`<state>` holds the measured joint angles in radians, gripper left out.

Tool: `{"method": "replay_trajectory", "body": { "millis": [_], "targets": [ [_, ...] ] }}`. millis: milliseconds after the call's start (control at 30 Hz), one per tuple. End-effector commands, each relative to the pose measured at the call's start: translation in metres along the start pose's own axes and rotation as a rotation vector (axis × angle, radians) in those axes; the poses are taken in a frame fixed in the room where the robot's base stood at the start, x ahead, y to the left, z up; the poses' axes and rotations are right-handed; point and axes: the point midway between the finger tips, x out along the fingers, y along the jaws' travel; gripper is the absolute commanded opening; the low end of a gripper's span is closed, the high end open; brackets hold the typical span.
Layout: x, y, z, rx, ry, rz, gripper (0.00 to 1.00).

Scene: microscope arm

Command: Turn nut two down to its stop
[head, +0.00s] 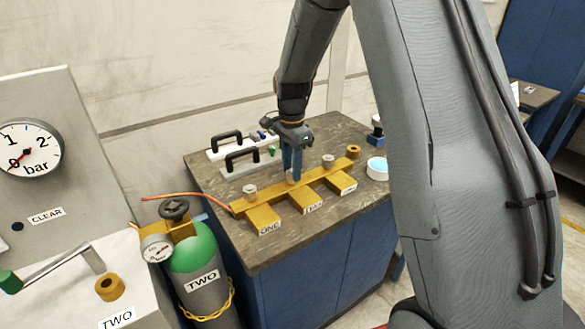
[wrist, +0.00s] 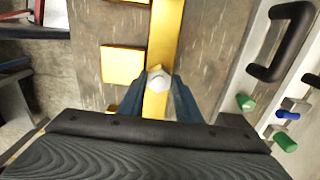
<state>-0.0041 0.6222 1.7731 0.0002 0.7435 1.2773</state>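A brass manifold bar (head: 266,196) with three labelled side blocks lies on the bench. My gripper (head: 293,175) points down over the middle of the bar, at nut two, which it largely hides in the head view. In the wrist view nut two (wrist: 158,78) is a pale hex nut on the brass bar (wrist: 163,35), between the tips of my two blue fingers (wrist: 159,88). The fingertips are close to its sides; whether they press on it I cannot tell. The nut on block ONE (head: 250,190) and the nut on the right block (head: 328,161) stand clear of my gripper.
Black-handled valve pieces (head: 241,160) stand behind the bar; in the wrist view a black handle (wrist: 281,40) is on the right. A green gas cylinder (head: 192,250) stands left of the bench (head: 215,180). A white round item (head: 377,168) sits at the right edge.

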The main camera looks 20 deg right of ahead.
Motion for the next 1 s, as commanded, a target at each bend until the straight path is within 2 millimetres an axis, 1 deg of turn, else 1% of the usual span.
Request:
{"method": "replay_trajectory", "body": {
  "millis": [33, 67, 100, 367, 467, 567, 800, 900, 1000],
  "targets": [
    [-0.001, -0.001, 0.0, 0.0, 0.001, -0.003, 0.4],
    [-0.001, -0.001, 0.0, 0.0, 0.001, -0.003, 0.45],
    [-0.001, -0.001, 0.0, 0.0, 0.0, -0.002, 0.47],
    [-0.001, 0.0, 0.0, -0.002, 0.0, 0.001, 0.47],
    [-0.006, -0.001, 0.0, -0.002, 0.0, -0.001, 0.47],
    [-0.018, -0.001, 0.0, -0.002, 0.001, -0.003, 0.47],
    [-0.057, -0.002, 0.0, -0.001, 0.001, -0.003, 0.47],
    [-0.069, -0.001, 0.0, -0.001, 0.001, -0.002, 0.47],
    [-0.075, -0.001, 0.0, -0.001, 0.0, -0.001, 0.47]
  ]
}}
